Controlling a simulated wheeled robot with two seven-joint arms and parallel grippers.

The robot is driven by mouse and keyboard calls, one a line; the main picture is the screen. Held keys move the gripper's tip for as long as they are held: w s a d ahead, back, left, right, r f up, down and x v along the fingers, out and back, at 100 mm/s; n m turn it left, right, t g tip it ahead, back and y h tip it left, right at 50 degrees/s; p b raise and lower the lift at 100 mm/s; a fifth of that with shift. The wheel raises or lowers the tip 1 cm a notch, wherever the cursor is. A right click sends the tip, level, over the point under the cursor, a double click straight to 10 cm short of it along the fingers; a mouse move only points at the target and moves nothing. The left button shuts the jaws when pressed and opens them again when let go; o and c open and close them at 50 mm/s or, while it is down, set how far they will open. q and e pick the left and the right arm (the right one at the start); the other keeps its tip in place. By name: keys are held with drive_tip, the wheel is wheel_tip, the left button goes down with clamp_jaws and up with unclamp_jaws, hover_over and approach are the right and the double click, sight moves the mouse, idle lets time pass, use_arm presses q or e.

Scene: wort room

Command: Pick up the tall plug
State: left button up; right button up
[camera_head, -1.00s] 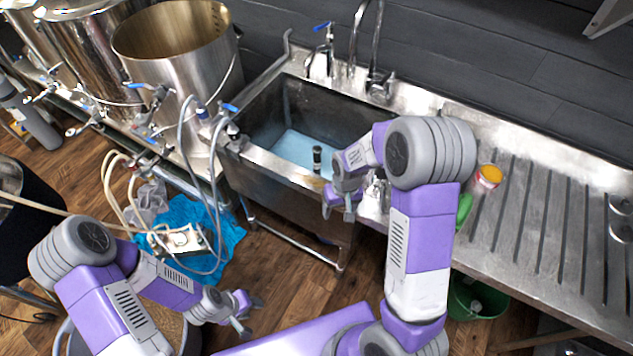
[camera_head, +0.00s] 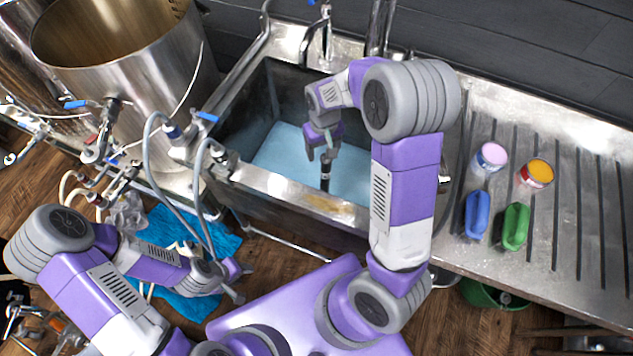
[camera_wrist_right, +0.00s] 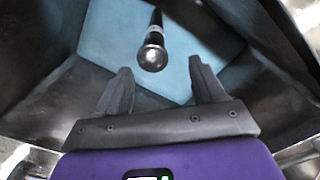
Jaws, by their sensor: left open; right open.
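The tall plug (camera_head: 325,178) is a dark upright cylinder with a pale band, standing in the sink by its front wall. In the right wrist view the plug (camera_wrist_right: 153,50) shows its shiny rounded end toward the camera, over the blue sink floor. My right gripper (camera_head: 322,152) is inside the sink opening, close to the plug's top. In the right wrist view its open fingers (camera_wrist_right: 160,72) are empty, and the plug appears just beyond and between the tips. I cannot tell the exact gap. My left gripper (camera_head: 238,282) is open and empty, low outside the sink.
The metal sink (camera_head: 265,180) has walls around the plug and taps (camera_head: 378,28) behind. A steel kettle (camera_head: 120,60) and hoses are at left.

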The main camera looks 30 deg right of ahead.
sight(327, 163)
drive_tip(key=shift+s+f, duration=0.2)
drive_tip(key=shift+f, duration=0.25)
drive_tip(key=shift+s+f, duration=0.2)
drive_tip(key=shift+f, duration=0.25)
drive_tip(key=f, duration=0.1)
drive_tip(key=f+b, duration=0.1)
drive_tip(key=f, duration=0.1)
drive_tip(key=f+b, duration=0.1)
drive_tip(key=shift+s+d+f, duration=0.2)
drive_tip(key=shift+d, duration=0.15)
drive_tip(key=shift+w+f, duration=0.1)
drive_tip(key=shift+f, duration=0.3)
use_arm(q)
drive_tip(key=f, duration=0.2)
drive_tip(key=shift+s+f, duration=0.3)
use_arm(e)
drive_tip(key=shift+r, duration=0.1)
drive_tip(key=shift+c, duration=0.5)
clamp_jaws()
